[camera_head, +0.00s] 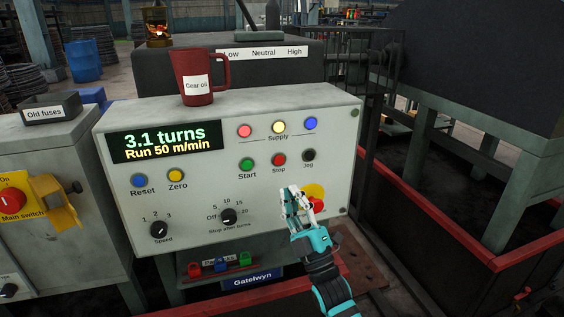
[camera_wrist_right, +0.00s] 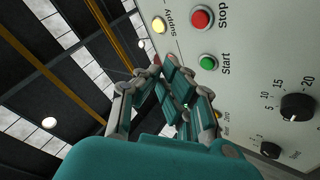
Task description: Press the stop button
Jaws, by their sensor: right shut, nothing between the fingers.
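The red stop button (camera_head: 279,159) sits on the grey control panel (camera_head: 230,180) between the green start button (camera_head: 247,164) and the black jog button (camera_head: 309,155). It also shows at the top of the right wrist view (camera_wrist_right: 201,18), with the start button (camera_wrist_right: 208,63) below it. My right gripper (camera_head: 292,190) is shut and empty. In the head view its tip appears below and slightly right of the stop button, partly covering a yellow-and-red button (camera_head: 315,191). I cannot tell whether it touches the panel. My left gripper is out of view.
The display (camera_head: 166,141) reads 3.1 turns, Run 50 m/min. A red mug (camera_head: 197,80) stands on the panel's top edge. Reset (camera_head: 139,181) and zero (camera_head: 177,175) buttons and two knobs (camera_head: 229,216) are at left. A red rail (camera_head: 400,205) runs at right.

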